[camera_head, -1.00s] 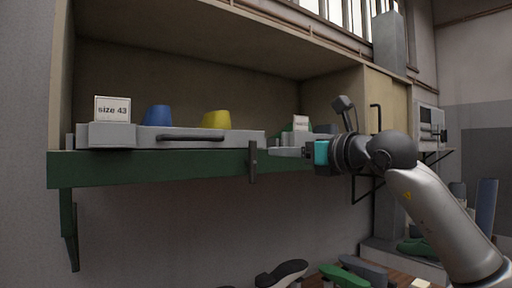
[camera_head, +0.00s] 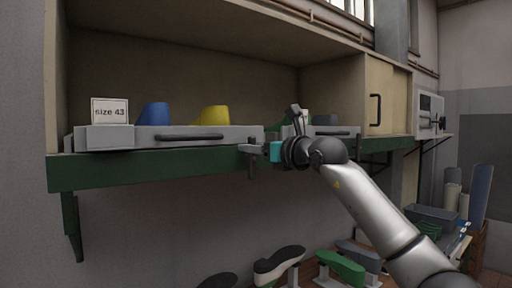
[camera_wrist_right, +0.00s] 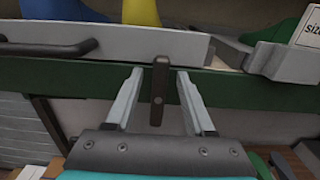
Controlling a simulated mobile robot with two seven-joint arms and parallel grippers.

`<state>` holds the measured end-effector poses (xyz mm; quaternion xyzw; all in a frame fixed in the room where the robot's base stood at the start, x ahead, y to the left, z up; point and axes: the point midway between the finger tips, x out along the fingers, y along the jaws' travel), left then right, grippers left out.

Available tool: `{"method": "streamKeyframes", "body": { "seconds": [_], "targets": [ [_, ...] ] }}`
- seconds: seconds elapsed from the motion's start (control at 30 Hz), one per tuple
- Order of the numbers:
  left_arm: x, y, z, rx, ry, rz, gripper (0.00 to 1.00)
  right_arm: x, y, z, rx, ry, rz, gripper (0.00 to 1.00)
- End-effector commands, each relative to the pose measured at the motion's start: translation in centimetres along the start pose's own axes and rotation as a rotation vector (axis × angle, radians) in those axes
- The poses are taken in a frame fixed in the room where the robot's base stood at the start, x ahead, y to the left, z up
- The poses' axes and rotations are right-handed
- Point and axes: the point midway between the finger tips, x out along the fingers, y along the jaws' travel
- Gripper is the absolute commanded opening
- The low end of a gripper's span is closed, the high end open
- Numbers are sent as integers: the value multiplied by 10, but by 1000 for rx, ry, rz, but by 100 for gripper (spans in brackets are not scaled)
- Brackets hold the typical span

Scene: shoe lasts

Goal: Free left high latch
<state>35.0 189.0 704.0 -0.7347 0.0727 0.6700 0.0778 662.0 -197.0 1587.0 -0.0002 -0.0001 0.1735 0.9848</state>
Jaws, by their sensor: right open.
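The left high latch (camera_wrist_right: 158,92) is a dark upright bar on the green shelf edge, near the right end of the left grey tray (camera_head: 100,138). In the head view the gripper partly hides the latch (camera_head: 251,168). My right gripper (camera_head: 250,149) is in front of the shelf edge, open. In the right wrist view its two fingers (camera_wrist_right: 156,93) stand on either side of the latch, with gaps visible. The left tray carries a "size 43" card, a blue last (camera_head: 154,114) and a yellow last (camera_head: 212,116). My left gripper is not in view.
A second grey tray (camera_head: 290,131) with a handle stands to the right on the green shelf (camera_head: 120,172). A cupboard wall rises behind. Shoe lasts, including a green one (camera_head: 340,266), stand lower down. The space below the shelf's left part is clear.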

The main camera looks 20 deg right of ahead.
Motion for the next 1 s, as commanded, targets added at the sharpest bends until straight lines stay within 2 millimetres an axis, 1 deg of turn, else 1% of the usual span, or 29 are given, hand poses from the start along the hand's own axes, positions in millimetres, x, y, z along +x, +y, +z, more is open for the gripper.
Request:
{"method": "streamKeyframes", "body": {
  "seconds": [0.07,0.53,1.0],
  "targets": [
    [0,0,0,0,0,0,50,0,0,0,0,0,0,53],
    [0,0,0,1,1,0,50,0,0,0,1,0,1,0],
    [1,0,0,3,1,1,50,0,0,0,11,1,1,0]
  ]
}}
